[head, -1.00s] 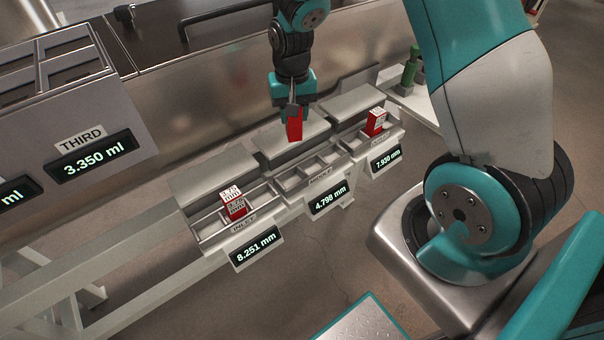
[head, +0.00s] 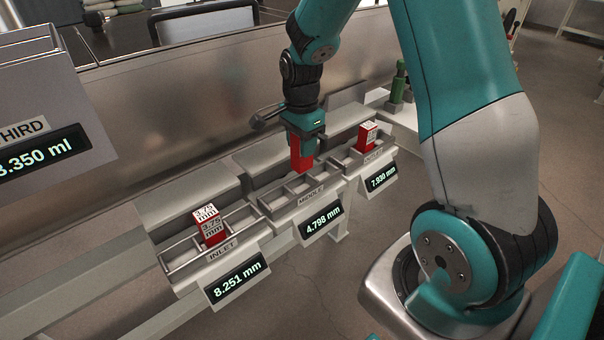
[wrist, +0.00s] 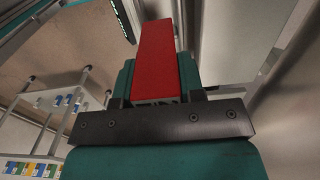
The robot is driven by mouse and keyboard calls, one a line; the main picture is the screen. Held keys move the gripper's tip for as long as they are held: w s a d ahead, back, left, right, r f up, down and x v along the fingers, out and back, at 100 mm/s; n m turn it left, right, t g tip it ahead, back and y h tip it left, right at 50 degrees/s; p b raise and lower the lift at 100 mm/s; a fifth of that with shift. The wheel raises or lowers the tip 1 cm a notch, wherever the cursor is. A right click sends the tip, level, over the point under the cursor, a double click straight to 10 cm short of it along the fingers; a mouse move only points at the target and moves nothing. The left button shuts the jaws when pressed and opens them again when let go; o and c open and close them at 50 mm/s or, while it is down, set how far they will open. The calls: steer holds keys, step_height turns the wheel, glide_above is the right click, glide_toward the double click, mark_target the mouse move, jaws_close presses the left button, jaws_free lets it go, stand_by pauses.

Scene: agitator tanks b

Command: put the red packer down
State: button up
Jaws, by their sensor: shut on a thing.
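My gripper (head: 303,138) is shut on a red packer (head: 302,160) and holds it upright over the tray labelled MIDDLE (head: 270,206), near its right end. In the head view I cannot tell whether the packer's lower end touches the tray. In the wrist view the red packer (wrist: 158,62) sticks out from between the jaws, its plain red side showing.
The INLET tray (head: 178,262) at left holds a red and white block marked 3.75 mm (head: 211,226). The tray at right (head: 350,164) holds another red and white block (head: 368,134). Displays (head: 322,222) hang on the tray fronts. A steel wall (head: 190,110) stands behind.

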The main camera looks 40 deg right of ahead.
mark_target(301, 170)
step_height(301, 170, down, 8)
steer(key=shift+f+b, duration=0.1)
steer(key=shift+b, duration=0.25)
steer(key=o, duration=1)
steer(key=shift+f, duration=0.1)
step_height(301, 170, up, 8)
steer(key=p, duration=0.6)
steer(key=shift+f+p, duration=0.15)
steer(key=shift+p, duration=0.2)
step_height(301, 170, up, 17)
steer(key=s+a+r+n+y+p, duration=0.1)
steer(key=s+a+r+n, duration=0.2)
steer(key=s+a+n, duration=0.3)
steer(key=s+a+r+n+y+p, duration=0.1)
steer(key=s+a+r+n, duration=0.1)
steer(key=s+a+n, duration=0.5)
steer(key=s+a+r+n+y+p, duration=0.2)
steer(key=s+a+r+n, duration=0.1)
steer(key=s+a+n, duration=0.4)
steer(key=shift+s+a+r+n, duration=0.1)
steer(key=shift+a+r+n, duration=0.1)
steer(key=shift+a+n, duration=0.45)
steer(key=shift+s+a+r+n, duration=0.1)
steer(key=shift+a+r+n, duration=0.1)
steer(key=shift+n, duration=0.75)
